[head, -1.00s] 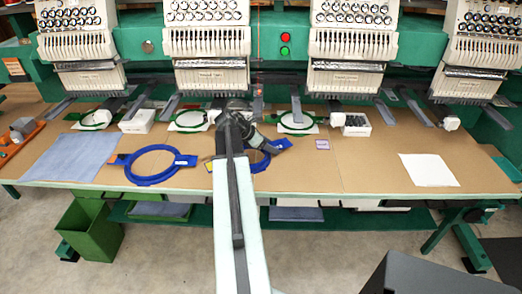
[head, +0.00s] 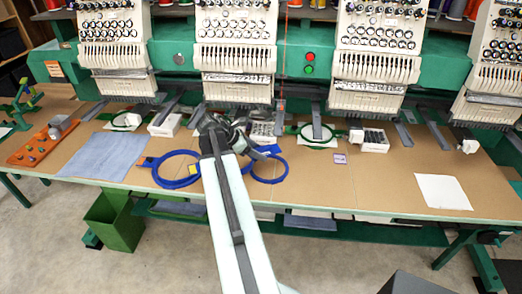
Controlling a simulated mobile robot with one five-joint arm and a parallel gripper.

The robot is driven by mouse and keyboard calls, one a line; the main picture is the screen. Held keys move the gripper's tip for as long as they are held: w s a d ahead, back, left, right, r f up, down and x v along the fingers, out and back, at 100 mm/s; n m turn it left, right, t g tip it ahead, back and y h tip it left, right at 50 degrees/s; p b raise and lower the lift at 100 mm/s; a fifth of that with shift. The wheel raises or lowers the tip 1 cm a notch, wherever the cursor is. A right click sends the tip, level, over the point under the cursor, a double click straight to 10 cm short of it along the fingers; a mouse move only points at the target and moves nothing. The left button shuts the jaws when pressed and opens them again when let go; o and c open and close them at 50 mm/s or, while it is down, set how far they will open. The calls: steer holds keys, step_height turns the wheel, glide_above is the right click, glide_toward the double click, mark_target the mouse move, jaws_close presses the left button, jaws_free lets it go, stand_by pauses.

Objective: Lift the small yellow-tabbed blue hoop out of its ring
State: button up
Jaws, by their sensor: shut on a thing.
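My gripper (head: 235,135) is at the end of my arm, over the table, above and left of the right blue ring. It is shut on the small blue hoop, which is mostly hidden behind my arm. Its yellow tab (head: 194,169) shows just left of the arm, in front of the left blue ring's right edge. The right blue ring (head: 285,170) lies on the table, its left edge close to my arm, with brown table showing through its middle. The fingertips are hard to make out, and I cannot tell how high the hoop is.
A left blue ring (head: 165,184) lies beside a blue cloth (head: 103,156). White embroidery heads (head: 237,55) overhang the table's back. Small boxes (head: 375,140) and green hoops (head: 317,142) stand below them. The table (head: 370,185) is clear at front right, with a white sheet (head: 443,191).

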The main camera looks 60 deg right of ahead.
steer(key=shift+r+p, duration=1.4)
steer(key=shift+r, duration=0.1)
step_height(320, 180, up, 3)
steer(key=p, duration=0.3)
steer(key=shift+r, duration=0.15)
steer(key=shift+d+r+p, duration=0.1)
steer(key=shift+r+p, duration=0.3)
steer(key=shift+p, duration=0.2)
jaws_close()
steer(key=shift+r+p, duration=0.9)
steer(key=shift+r, duration=0.05)
steer(key=shift+r, duration=0.15)
